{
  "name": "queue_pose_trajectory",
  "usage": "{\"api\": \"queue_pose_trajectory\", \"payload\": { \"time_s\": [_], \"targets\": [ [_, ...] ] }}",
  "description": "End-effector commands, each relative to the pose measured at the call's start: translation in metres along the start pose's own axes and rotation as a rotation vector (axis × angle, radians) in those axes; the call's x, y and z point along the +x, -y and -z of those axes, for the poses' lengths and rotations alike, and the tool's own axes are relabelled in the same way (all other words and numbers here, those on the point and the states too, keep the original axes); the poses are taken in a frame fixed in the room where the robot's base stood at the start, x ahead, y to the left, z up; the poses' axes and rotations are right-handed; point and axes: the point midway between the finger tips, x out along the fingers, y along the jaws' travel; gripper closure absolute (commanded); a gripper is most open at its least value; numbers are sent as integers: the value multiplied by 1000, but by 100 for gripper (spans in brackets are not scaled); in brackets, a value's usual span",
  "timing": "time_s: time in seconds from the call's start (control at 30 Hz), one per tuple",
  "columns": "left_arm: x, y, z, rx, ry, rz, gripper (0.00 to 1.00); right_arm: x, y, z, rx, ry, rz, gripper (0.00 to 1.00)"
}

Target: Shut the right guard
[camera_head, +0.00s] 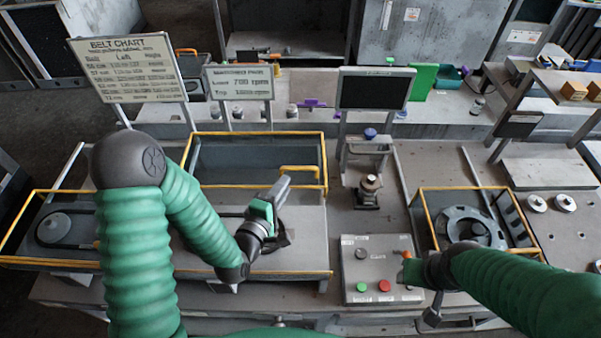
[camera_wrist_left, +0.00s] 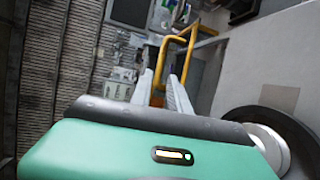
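A grey guard panel with yellow edges (camera_head: 230,160) stands raised at the back of the middle housing; I take it as the right guard. Its yellow handle (camera_head: 298,169) sticks out at its right side. My left gripper (camera_head: 284,186) is at this handle. In the left wrist view, the yellow handle (camera_wrist_left: 160,72) shows between and beyond the two grey fingers (camera_wrist_left: 164,84); whether they press on it is unclear. My right gripper (camera_head: 408,268) is over the control box at lower right, and its fingers are too small to read.
The control box (camera_head: 362,270) carries green and red buttons. A yellow-framed bay with a round housing (camera_head: 468,228) lies at right. A pulley (camera_head: 54,228) sits in the left bay. Signs (camera_head: 128,68) and a dark screen (camera_head: 375,92) stand behind.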

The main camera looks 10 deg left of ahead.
Motion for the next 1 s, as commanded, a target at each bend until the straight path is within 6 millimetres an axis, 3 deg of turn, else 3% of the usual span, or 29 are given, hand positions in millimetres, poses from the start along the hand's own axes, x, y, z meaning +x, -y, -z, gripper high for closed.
{"api": "queue_pose_trajectory", "payload": {
  "time_s": [0.03,0.07,0.2,0.3,0.53,0.7,0.9,1.0],
  "targets": [
    [6,9,-1,4,2,-6,78,21,0,-5,0,0,0,52],
    [7,9,-1,5,2,-5,78,27,0,-6,0,-1,0,52],
    [36,2,-5,2,2,-2,78,29,0,-6,0,-1,0,52],
    [58,-4,-6,0,2,1,78,16,0,-3,0,-1,0,52],
    [103,-2,-3,-1,1,1,78,7,0,-1,1,-1,0,52],
    [116,0,-1,-1,1,1,78,6,0,-1,0,-1,0,52],
    [116,0,-3,1,1,1,78,6,0,-1,0,-1,0,52],
    [116,0,-3,1,1,1,89,6,0,-1,0,-1,0,52]
  ]
}}
